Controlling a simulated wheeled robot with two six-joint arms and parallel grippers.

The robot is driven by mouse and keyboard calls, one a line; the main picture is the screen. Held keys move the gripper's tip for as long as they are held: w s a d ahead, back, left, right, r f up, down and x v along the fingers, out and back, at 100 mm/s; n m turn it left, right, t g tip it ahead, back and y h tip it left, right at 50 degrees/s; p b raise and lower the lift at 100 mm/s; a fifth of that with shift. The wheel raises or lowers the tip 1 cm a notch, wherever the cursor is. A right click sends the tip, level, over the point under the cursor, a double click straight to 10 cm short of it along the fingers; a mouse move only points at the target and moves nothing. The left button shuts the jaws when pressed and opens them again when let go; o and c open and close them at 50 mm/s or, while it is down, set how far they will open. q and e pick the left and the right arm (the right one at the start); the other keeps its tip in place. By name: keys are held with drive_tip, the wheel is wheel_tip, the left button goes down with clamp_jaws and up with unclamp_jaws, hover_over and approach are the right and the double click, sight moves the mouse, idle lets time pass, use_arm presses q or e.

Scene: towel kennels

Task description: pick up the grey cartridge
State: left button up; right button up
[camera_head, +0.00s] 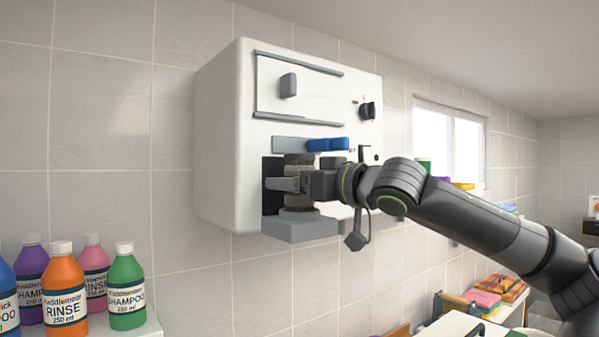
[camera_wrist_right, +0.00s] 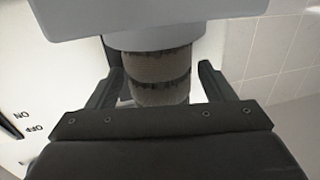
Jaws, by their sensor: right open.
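The grey cartridge (camera_head: 299,201) is a stubby upright cylinder at a dark recess low on the front of a white wall box (camera_head: 222,150). It stands over a grey ledge (camera_head: 299,230). In the right wrist view the cartridge (camera_wrist_right: 160,68) shows grey-brown, dirty-looking bands. My right gripper (camera_head: 284,184) reaches in from the right at the cartridge's mid height. In the wrist view its fingers (camera_wrist_right: 160,80) are open, one on each side of the cartridge, with gaps showing. Part of the cartridge is hidden behind the finger. My left gripper is out of view.
The box has a grey-handled sliding panel (camera_head: 300,95), a black knob (camera_head: 367,110) and a blue lever (camera_head: 327,144) just above the cartridge. Several shampoo and rinse bottles (camera_head: 65,295) stand on a shelf at lower left. Folded towels (camera_head: 483,299) lie at lower right.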

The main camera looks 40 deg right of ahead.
drive_tip(key=shift+c, duration=0.3)
drive_tip(key=c, duration=1)
drive_tip(key=shift+c, duration=0.3)
drive_tip(key=shift+r, duration=0.15)
